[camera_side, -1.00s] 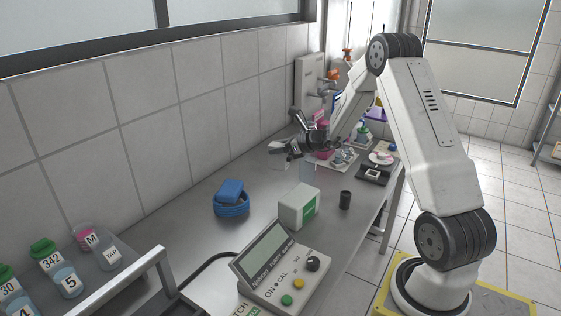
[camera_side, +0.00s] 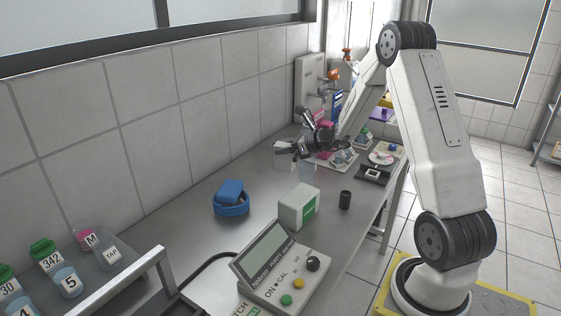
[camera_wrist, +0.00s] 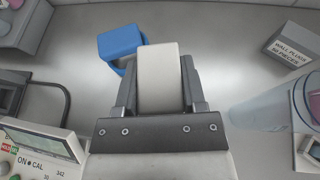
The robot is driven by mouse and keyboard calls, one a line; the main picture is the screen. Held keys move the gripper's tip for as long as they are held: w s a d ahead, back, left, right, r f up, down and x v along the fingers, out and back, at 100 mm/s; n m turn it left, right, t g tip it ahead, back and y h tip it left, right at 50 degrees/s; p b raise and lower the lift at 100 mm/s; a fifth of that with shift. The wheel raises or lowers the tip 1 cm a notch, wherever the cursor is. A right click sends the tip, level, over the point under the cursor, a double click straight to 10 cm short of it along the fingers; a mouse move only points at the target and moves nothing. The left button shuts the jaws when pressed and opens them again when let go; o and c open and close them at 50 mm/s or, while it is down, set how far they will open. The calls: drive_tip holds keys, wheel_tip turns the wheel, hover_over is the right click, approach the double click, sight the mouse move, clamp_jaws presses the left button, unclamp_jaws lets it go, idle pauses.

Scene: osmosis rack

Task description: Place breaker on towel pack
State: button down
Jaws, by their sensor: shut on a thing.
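My gripper (camera_side: 300,148) is over the bench, seen small in the side view. In the wrist view its two dark fingers (camera_wrist: 160,85) are closed around a pale, whitish block (camera_wrist: 160,75); what it is I cannot tell. A white box with a green face (camera_side: 299,206) stands on the bench in front of the gripper and may be the towel pack.
A blue object (camera_side: 231,197) lies left of the white box; the wrist view shows it behind the fingers (camera_wrist: 120,42). A scale with a display (camera_side: 280,270) stands at the front. A small black cylinder (camera_side: 345,200) and a lettered box (camera_wrist: 293,47) stand on the bench.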

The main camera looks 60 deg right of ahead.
drive_tip(key=shift+r, duration=0.1)
drive_tip(key=shift+s+a+r, duration=0.25)
drive_tip(key=shift+s+r, duration=0.05)
drive_tip(key=shift+s, duration=0.15)
drive_tip(key=s+a+r+m+h, duration=0.2)
drive_tip(key=s+a+r, duration=0.1)
drive_tip(key=s, duration=0.3)
drive_tip(key=shift+s+a, duration=0.2)
drive_tip(key=shift+a, duration=0.1)
hover_over(298, 194)
drive_tip(key=shift+f, duration=2.2)
drive_tip(key=shift+f, duration=0.1)
drive_tip(key=shift+f, duration=1.7)
drive_tip(key=shift+f, duration=0.1)
